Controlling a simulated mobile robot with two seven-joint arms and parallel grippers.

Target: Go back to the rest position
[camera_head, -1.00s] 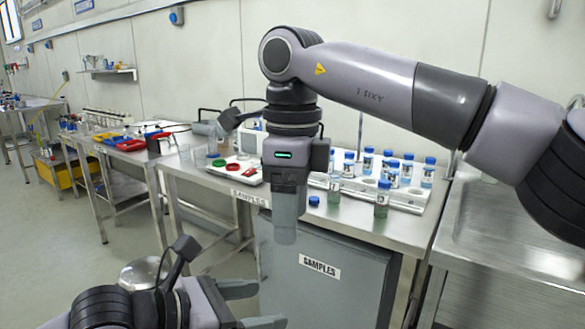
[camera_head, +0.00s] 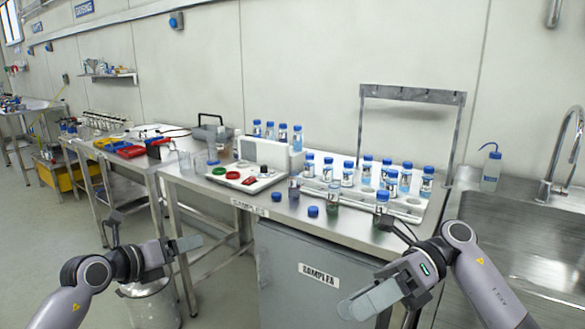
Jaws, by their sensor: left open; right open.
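My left gripper (camera_head: 185,246) is at the lower left, in front of the steel bench's left end and apart from it. It is open and empty. My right gripper (camera_head: 362,302) is at the lower right, in front of the grey cabinet marked SAMPLES (camera_head: 290,275). Neither gripper touches the bench (camera_head: 225,200).
On the bench stand several blue-capped bottles in a white rack (camera_head: 405,208), loose blue caps (camera_head: 313,211), and a white tray (camera_head: 225,180) with coloured lids. A sink (camera_head: 525,235) is at right. A metal can (camera_head: 150,305) stands behind my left gripper.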

